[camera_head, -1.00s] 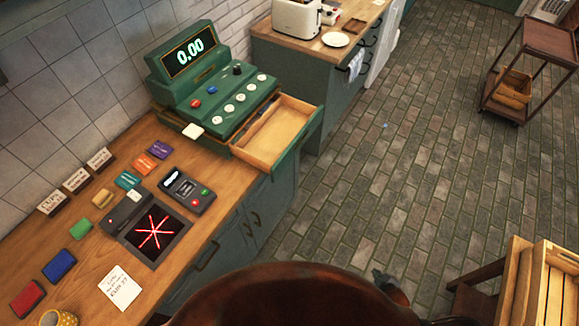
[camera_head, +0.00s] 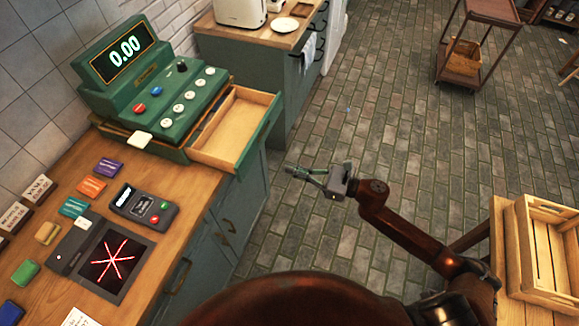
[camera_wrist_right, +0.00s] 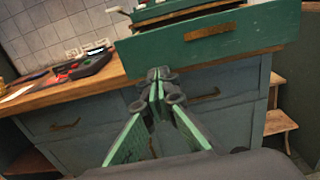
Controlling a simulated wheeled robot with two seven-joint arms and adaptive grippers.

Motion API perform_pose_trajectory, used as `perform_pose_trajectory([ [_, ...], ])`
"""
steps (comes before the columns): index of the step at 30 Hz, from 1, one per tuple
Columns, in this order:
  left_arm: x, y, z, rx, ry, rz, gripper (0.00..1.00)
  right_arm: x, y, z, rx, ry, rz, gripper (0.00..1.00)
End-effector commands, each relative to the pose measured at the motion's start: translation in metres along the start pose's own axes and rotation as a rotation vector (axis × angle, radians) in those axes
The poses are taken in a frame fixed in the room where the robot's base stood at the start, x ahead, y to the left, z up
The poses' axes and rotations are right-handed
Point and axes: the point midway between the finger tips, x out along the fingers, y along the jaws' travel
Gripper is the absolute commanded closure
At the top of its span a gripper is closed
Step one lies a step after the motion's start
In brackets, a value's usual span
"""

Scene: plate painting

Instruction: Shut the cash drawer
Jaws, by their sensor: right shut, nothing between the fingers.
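The green cash register (camera_head: 150,85) stands on the wooden counter and its display reads 0.00. Its cash drawer (camera_head: 235,130) is pulled out toward the room, with a bare wooden inside and a green front. In the right wrist view the drawer's green front (camera_wrist_right: 215,42) fills the upper right, jutting over the counter edge. My right gripper (camera_head: 290,170) is shut and empty. It is over the floor, to the right of the drawer front and apart from it. The fingers (camera_wrist_right: 158,75) also show in the right wrist view, just below the drawer front. My left gripper is not in view.
A card reader (camera_head: 143,202), a dark pad with red lines (camera_head: 105,262) and coloured cards lie on the counter (camera_head: 190,188). A wooden crate (camera_head: 545,250) stands at the right and a trolley (camera_head: 470,50) at the back. The floor between is free.

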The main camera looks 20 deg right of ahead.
Motion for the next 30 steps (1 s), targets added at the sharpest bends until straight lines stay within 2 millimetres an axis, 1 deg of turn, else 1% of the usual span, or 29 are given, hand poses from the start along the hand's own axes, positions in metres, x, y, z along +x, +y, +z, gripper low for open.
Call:
perform_pose_trajectory([
  [1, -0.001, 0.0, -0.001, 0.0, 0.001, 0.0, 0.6, 0.011, 0.0, 0.002, -0.001, -0.003, 0.001, 1.0],
  [9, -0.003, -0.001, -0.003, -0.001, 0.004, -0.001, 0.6, 0.067, -0.001, 0.002, 0.002, -0.003, -0.001, 1.0],
  [15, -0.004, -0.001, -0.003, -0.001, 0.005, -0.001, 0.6, 0.099, -0.001, 0.001, 0.003, -0.002, -0.001, 1.0],
  [18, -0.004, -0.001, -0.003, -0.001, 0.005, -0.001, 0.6, 0.108, -0.002, 0.001, 0.005, -0.001, -0.004, 1.0],
  [21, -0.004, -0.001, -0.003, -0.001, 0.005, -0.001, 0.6, 0.113, -0.002, 0.0, 0.004, 0.0, -0.003, 1.0],
  [30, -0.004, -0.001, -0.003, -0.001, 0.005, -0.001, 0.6, 0.114, -0.002, 0.0, 0.004, 0.0, -0.004, 1.0],
])
